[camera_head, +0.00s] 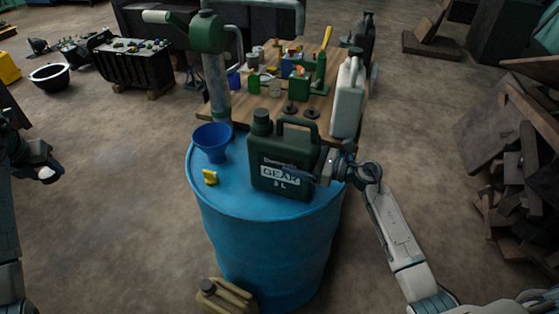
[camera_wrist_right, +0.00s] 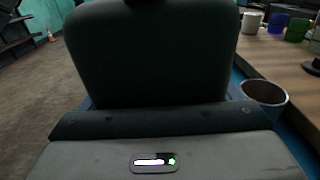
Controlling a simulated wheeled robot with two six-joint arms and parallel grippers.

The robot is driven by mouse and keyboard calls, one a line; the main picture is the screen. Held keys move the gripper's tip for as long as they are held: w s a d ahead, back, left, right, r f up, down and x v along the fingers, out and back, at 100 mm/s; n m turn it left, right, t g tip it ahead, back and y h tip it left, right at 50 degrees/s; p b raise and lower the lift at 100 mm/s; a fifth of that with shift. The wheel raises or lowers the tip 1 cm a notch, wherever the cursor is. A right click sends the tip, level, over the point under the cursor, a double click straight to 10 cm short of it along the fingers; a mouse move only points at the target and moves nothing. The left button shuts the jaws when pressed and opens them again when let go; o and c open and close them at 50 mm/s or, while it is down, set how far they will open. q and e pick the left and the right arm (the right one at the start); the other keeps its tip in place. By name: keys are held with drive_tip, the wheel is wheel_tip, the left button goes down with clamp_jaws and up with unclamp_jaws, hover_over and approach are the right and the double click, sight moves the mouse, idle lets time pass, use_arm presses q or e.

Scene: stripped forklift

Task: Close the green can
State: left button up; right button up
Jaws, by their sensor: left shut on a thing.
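The green can (camera_head: 283,160), a dark jug labelled "GEAR 3 L", stands upright on the blue drum (camera_head: 262,232). Its neck (camera_head: 262,122) rises at the top left, beside the handle; I cannot tell whether a cap is on it. My right gripper (camera_head: 326,172) is at the can's right side. In the right wrist view the can's dark side (camera_wrist_right: 150,55) fills the middle, and the fingertips cannot be made out. My left gripper (camera_head: 45,168) is at the far left, well away from the drum, shut on a small whitish thing (camera_head: 46,174).
On the drum, a blue funnel (camera_head: 212,141) stands left of the can, with a small yellow piece (camera_head: 210,177) in front. A white jug (camera_head: 347,98) and several small items crowd the wooden table (camera_head: 240,103) behind. An olive canister (camera_head: 228,296) stands before the drum.

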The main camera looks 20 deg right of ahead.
sight(299, 138)
drive_tip(key=c, duration=0.7)
drive_tip(key=shift+r, duration=0.3)
drive_tip(key=shift+c, duration=0.5)
use_arm(q)
drive_tip(key=shift+w+f, duration=0.1)
use_arm(e)
drive_tip(key=shift+w, duration=0.15)
